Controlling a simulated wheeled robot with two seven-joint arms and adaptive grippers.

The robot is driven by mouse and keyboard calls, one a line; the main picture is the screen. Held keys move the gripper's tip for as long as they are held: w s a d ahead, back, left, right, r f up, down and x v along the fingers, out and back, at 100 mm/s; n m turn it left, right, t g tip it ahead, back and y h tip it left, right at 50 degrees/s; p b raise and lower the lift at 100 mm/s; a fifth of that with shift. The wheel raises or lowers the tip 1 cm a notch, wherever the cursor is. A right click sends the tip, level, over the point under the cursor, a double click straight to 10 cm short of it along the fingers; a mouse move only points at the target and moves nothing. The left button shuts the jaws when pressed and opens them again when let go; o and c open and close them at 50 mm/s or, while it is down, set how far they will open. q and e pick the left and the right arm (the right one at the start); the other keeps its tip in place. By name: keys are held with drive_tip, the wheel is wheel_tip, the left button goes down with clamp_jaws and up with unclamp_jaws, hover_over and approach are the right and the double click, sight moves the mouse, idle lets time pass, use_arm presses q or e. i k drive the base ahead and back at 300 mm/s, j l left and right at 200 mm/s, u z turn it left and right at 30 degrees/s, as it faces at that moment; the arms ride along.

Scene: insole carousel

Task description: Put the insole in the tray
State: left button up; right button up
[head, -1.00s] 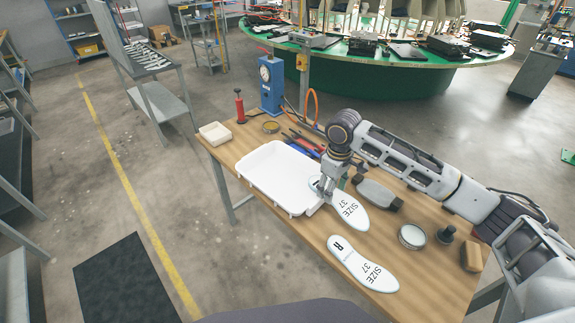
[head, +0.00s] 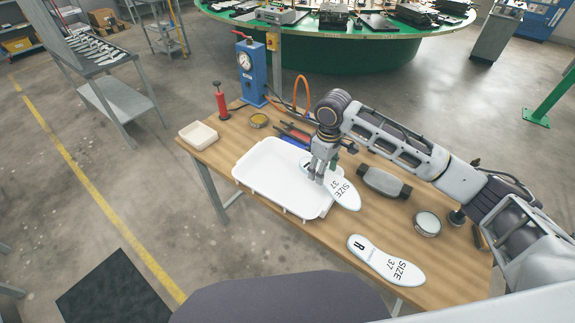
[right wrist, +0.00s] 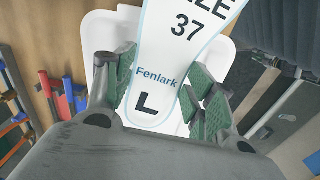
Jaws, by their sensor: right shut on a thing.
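The white tray (head: 262,176) lies on the wooden bench; its white surface also shows behind the insole in the right wrist view (right wrist: 98,40). My right gripper (head: 317,174) is shut on the white left insole (head: 345,193), marked SIZE 37. In the right wrist view the insole's end (right wrist: 158,75), with "L" and "Fenlark", sits between the green-padded fingers. The held end is over the tray's right part, and the other end reaches past the tray's right edge over the bench. The height of the insole above the tray is unclear. My left gripper is out of view.
A second insole marked R (head: 386,260) lies at the bench's front. A grey oblong tool (head: 384,183) and a round tin (head: 427,223) are right of the tray. A small white box (head: 198,135) and a blue gauge device (head: 250,72) stand at the left and back.

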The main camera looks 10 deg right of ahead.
sight(296, 174)
drive_tip(key=i+j+z, duration=0.35)
drive_tip(key=j, duration=0.3)
drive_tip(key=i+j+z, duration=0.2)
drive_tip(key=j, duration=0.15)
drive_tip(key=j+z, duration=0.15)
drive_tip(key=j, duration=0.2)
drive_tip(key=j+z, duration=0.2)
drive_tip(key=j, duration=0.15)
drive_tip(key=i+j, duration=0.05)
